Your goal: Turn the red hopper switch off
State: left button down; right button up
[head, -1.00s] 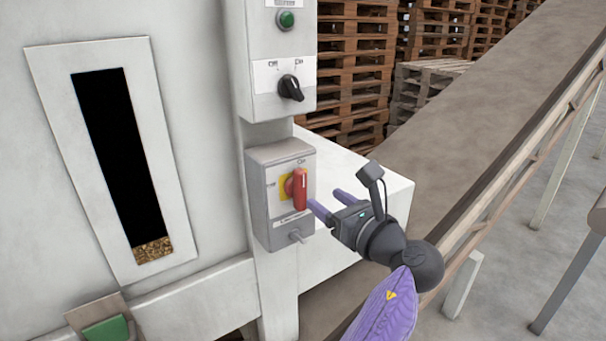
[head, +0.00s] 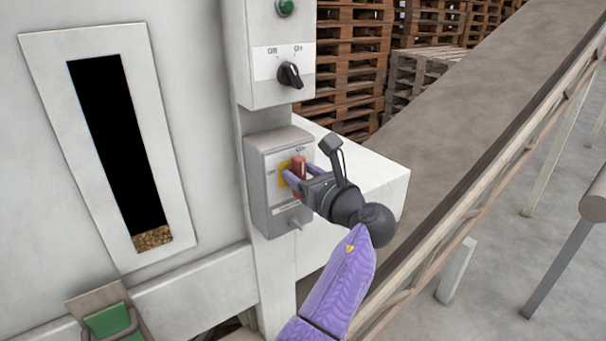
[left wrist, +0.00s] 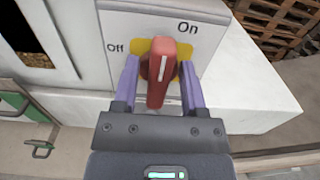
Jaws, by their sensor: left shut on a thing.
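The red hopper switch (head: 299,163) is a handle on a yellow plate, on the front of a small grey box (head: 262,195). In the left wrist view the red switch (left wrist: 161,73) stands nearly upright, its white line leaning slightly toward the "On" label (left wrist: 187,28). The "Off" label (left wrist: 115,48) is to its left. My left gripper (head: 302,173) is shut on the handle, with one purple finger on each side, as the left wrist view shows (left wrist: 159,66). It partly hides the handle in the head view. My right gripper is not in view.
Above is a panel with a black rotary switch (head: 290,75) and a green button (head: 286,7). A white machine wall with a dark window (head: 117,140) is on the left. A conveyor (head: 470,110) slopes at right, with pallets (head: 345,60) behind. A green piece (head: 108,321) is low left.

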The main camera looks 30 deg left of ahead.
pick_arm(q)
jog(key=shift+n, duration=0.3)
jog(key=n, duration=0.2)
jog(key=shift+s+a+f+n+p, duration=0.1)
jog(key=shift+s+n+p, duration=0.05)
jog(key=shift+n+p, duration=0.2)
jog(key=n+b, duration=0.2)
jog(key=n, duration=0.2)
jog(key=f+n+b, duration=0.1)
jog(key=n+b, duration=0.1)
jog(key=n, duration=0.3)
jog(key=n+b, duration=0.2)
jog(key=n, duration=0.3)
jog(key=shift+s+a+f+n, duration=0.15)
jog(key=shift+s+f+n, duration=0.1)
jog(key=shift+s, duration=0.15)
jog(key=shift+r, duration=0.1)
